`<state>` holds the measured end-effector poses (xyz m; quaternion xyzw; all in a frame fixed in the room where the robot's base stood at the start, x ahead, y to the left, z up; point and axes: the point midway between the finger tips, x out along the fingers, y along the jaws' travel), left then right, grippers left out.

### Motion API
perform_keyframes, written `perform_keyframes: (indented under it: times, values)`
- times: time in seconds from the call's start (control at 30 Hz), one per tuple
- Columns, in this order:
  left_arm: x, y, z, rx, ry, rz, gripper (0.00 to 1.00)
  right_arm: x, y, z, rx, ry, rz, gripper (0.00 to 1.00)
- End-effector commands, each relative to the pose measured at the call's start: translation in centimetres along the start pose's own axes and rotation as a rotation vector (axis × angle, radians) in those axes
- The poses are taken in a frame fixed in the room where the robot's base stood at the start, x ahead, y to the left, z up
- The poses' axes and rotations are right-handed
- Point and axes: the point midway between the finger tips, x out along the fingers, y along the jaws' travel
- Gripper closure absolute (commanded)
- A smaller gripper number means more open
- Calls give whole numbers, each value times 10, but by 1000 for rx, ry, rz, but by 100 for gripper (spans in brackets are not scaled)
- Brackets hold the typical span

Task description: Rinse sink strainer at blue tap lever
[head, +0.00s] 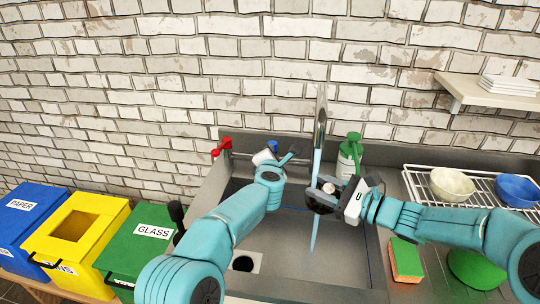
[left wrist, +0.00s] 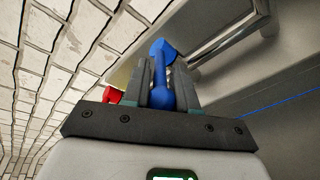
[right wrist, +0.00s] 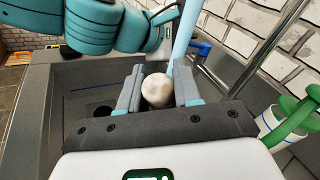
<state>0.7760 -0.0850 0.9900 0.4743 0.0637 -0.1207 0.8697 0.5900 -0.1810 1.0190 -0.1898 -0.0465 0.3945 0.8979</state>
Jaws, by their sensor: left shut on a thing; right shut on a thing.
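My left gripper (head: 279,157) is shut on the blue tap lever (left wrist: 162,80), whose blue head (head: 272,146) also shows in the head view. My right gripper (head: 326,192) is shut on the sink strainer (right wrist: 157,90), seen as a small, pale, round piece between its fingers. It holds the strainer above the sink basin (head: 285,262), at the water stream (head: 317,165). The light-blue stream runs down from the metal tap (head: 321,110) and shows again below the gripper. Whether the water touches the strainer cannot be told. Most of the strainer is hidden by the fingers.
A red tap lever (head: 224,143) stands left of the blue one. A green-topped bottle (head: 349,155) stands behind my right gripper. A sponge (head: 405,259) and a dish rack (head: 420,190) with bowls lie to the right. Bins, including a green one (head: 140,245), stand left. The drain (head: 243,263) is open.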

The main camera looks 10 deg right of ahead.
Motion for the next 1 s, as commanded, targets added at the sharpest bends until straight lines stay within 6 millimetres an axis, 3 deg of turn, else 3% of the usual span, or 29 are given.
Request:
perform_keyframes:
  times: [0.07,0.1,0.13,0.57,0.77,1.0]
  values:
    - [0,1,0,3,-1,2,100,0,0,0,0,0,0,98]
    - [0,1,0,3,-1,2,63,0,0,0,0,0,0,98]
    - [0,1,0,3,-1,2,60,0,0,0,0,0,0,98]
    - [-7,1,0,2,1,-1,60,0,0,0,0,0,0,98]
    - [-31,1,1,4,-2,-1,60,0,0,0,0,0,0,98]
    - [-74,1,1,3,-3,0,60,0,0,0,0,0,0,98]
